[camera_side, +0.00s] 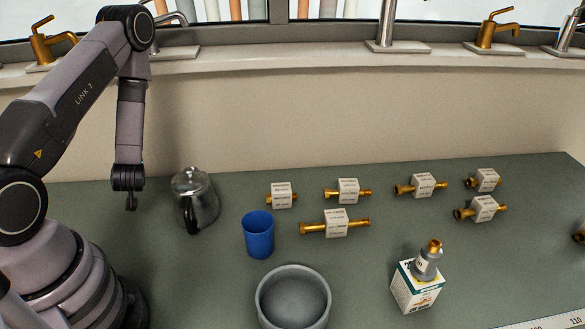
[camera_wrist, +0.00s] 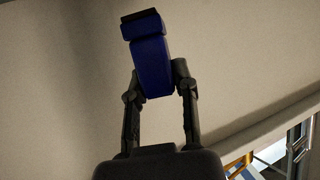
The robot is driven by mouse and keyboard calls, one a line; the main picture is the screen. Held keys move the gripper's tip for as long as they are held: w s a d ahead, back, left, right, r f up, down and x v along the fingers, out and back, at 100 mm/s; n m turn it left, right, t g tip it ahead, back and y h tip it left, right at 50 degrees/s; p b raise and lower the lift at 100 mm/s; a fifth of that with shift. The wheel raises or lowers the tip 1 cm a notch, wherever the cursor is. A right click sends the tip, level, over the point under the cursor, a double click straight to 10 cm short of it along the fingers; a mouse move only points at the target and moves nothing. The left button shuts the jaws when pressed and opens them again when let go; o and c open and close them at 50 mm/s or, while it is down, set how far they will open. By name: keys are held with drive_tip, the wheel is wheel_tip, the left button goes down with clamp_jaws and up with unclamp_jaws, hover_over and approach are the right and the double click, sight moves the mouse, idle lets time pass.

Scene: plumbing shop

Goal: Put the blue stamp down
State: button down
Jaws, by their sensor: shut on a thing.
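My gripper (camera_wrist: 158,84) is shut on the blue stamp (camera_wrist: 151,62) in the wrist view. The stamp is a dark blue block with a blackish end, sticking out beyond the fingertips and slightly tilted. In the side view my gripper (camera_side: 131,199) hangs at the left, near the back of the green worktop (camera_side: 190,285) and left of the metal kettle. The stamp cannot be made out there; it is too small or hidden by the fingers.
A metal kettle (camera_side: 196,204) stands right of my gripper. Beyond it are a blue cup (camera_side: 259,237), a grey bowl (camera_side: 263,299) and several labelled brass fittings (camera_side: 336,223). The worktop's left front is clear.

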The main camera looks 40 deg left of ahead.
drive_tip(key=shift+f, duration=3.3)
drive_tip(key=shift+f, duration=0.6)
drive_tip(key=c, duration=0.8)
unclamp_jaws()
